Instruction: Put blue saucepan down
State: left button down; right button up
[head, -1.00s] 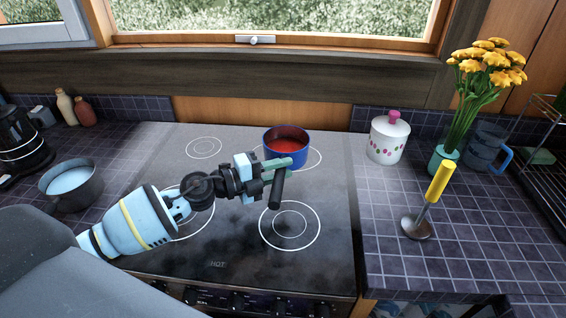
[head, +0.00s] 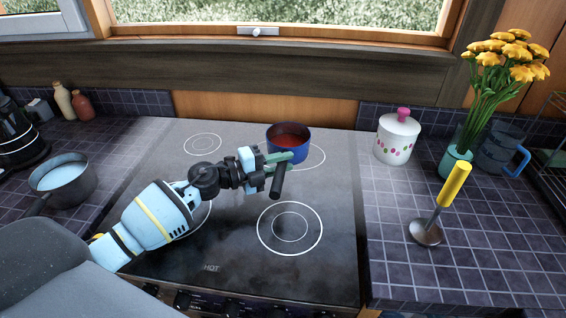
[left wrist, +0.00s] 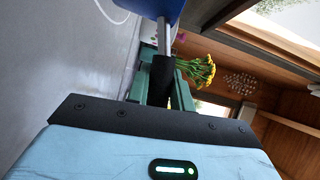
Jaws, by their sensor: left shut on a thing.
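The blue saucepan (head: 289,154), red inside, is at the back right burner of the stove (head: 240,215). Its black handle (head: 277,184) points toward the front of the stove. My left gripper (head: 277,162) is shut on this handle. In the left wrist view the dark handle (left wrist: 162,82) lies between the green fingers, with a bit of the blue pan (left wrist: 162,8) at the top edge. The pan looks level; whether its base touches the stove is hard to tell. My right gripper is not in view.
A grey pot (head: 64,184) with pale contents stands left of the stove. To the right are a white lidded jar (head: 397,140), a yellow-handled ladle (head: 440,210) and a flower vase (head: 456,163). The front right burner (head: 290,228) is clear.

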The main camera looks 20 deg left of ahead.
pick_arm(q)
jog(key=shift+r, duration=0.3)
jog(key=shift+f, duration=0.3)
jog(key=c, duration=1.2)
grip_release()
jog(key=shift+f, duration=0.1)
jog(key=shift+s+a+r, duration=0.15)
jog(key=shift+r, duration=0.1)
jog(key=v, duration=0.6)
jog(key=shift+f+b, duration=0.15)
jog(key=shift+b, duration=0.2)
jog(key=shift+s+a, duration=0.35)
jog(key=shift+s, duration=0.1)
